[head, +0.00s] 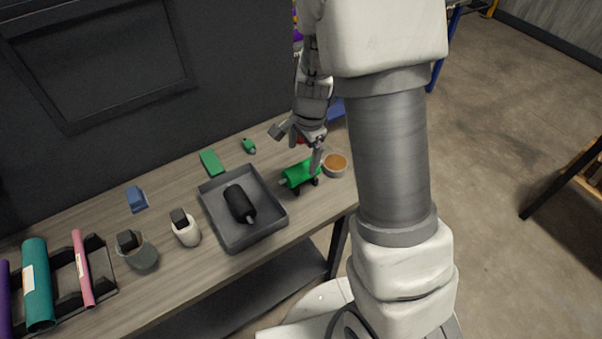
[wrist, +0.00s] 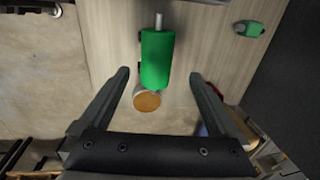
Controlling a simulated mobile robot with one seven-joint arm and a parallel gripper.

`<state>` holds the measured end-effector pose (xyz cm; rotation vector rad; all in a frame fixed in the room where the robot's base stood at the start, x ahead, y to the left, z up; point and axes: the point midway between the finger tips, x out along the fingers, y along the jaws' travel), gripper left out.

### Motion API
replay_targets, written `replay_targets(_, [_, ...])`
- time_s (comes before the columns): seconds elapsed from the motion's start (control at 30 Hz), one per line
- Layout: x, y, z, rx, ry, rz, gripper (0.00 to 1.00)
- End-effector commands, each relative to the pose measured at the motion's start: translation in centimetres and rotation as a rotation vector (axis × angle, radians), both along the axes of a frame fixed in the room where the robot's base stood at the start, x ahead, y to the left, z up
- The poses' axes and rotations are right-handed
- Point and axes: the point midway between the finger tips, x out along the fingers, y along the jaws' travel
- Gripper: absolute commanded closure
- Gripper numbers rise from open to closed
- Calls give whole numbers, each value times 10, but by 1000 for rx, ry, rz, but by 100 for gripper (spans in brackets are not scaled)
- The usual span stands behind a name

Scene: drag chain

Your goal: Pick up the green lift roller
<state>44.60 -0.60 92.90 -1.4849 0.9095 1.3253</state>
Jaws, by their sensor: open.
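The green lift roller (head: 297,175) lies on the wooden table to the right of the grey tray, on a small dark support, with a metal shaft showing at its left end. In the wrist view the green roller (wrist: 157,60) is upper middle, its metal shaft pointing up. My gripper (head: 297,148) is above the table near the roller's right end. In the wrist view my gripper (wrist: 160,75) has its two fingers wide apart, with nothing held. The roller's lower end lies between and just beyond the fingertips, apart from both.
A cup with orange-brown contents (head: 335,164) stands close to the roller's right end. A grey tray (head: 272,222) holding a black roller (head: 239,204) is to the left. A green block (head: 211,162) and a small green bottle (head: 249,146) lie behind. The table's front edge is close.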

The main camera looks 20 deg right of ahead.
Motion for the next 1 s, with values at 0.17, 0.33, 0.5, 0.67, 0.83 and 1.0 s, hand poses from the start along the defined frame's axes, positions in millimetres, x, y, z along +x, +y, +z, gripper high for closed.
replay_targets(0.17, [3,1,-20,0,0,0,3])
replay_targets(0.33, [2,2,-33,1,1,0,3])
replay_targets(0.5, [1,3,-60,-1,2,0,3])
replay_targets(0.67, [4,4,-73,0,-1,0,3])
replay_targets(0.83, [5,4,-73,0,-2,1,3])
replay_targets(1.0, [5,4,-73,0,-1,1,21])
